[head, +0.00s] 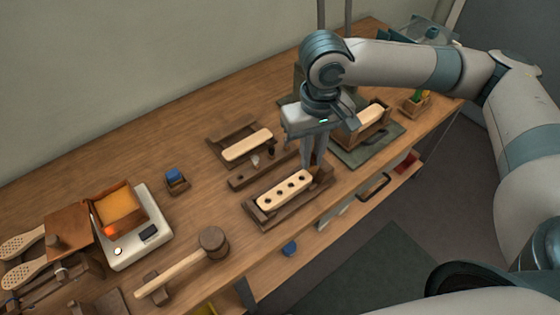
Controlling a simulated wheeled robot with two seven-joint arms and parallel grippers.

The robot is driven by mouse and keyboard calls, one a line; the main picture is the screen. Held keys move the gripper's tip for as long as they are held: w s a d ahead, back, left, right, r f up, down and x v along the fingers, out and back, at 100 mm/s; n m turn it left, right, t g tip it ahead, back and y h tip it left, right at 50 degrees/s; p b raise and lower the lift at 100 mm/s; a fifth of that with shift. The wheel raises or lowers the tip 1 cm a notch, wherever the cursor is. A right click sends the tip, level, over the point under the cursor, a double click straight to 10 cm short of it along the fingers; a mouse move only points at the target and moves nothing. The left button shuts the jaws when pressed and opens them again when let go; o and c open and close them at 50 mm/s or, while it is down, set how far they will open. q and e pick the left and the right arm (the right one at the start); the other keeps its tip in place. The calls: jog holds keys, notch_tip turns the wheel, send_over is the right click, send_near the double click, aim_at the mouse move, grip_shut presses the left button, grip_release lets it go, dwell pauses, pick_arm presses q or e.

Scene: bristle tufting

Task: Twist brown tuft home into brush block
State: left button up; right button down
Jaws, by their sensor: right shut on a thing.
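The pale wooden brush block (284,189) lies in a dark wooden holder (262,219) near the front of the bench. Several dark holes run along its top. My right gripper (312,164) points down at the right end of the block, its fingers close together. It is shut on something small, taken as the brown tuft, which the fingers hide. I cannot tell whether it touches the block. Behind the block, a dark rack (240,182) holds a whitish tuft (255,160) and a dark one (271,150). My left gripper is out of view.
A second pale block (248,144) lies in a holder behind the rack. A mallet (212,243) lies left of the brush block. A white heater (143,247) with an amber-filled tray stands further left. A blue item (175,175) sits in a small stand. Bare bench separates these.

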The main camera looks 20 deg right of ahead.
jog(key=w+a+f+n+p, duration=0.2)
jog(key=n+p, duration=0.4)
jog(key=n, duration=1.1)
jog(key=w+a+f+n+p, duration=0.2)
jog(key=a+f+n+p, duration=0.2)
jog(key=n, duration=1.4)
jog(key=shift+w+p, duration=0.25)
jog(key=shift+p, duration=0.6)
jog(key=shift+f, duration=0.25)
notch_tip(320, 180, down, 5)
jog(key=b, duration=0.5)
jog(key=shift+d+f, duration=0.1)
jog(key=shift+f+b, duration=0.35)
jog(key=shift+f, duration=0.35)
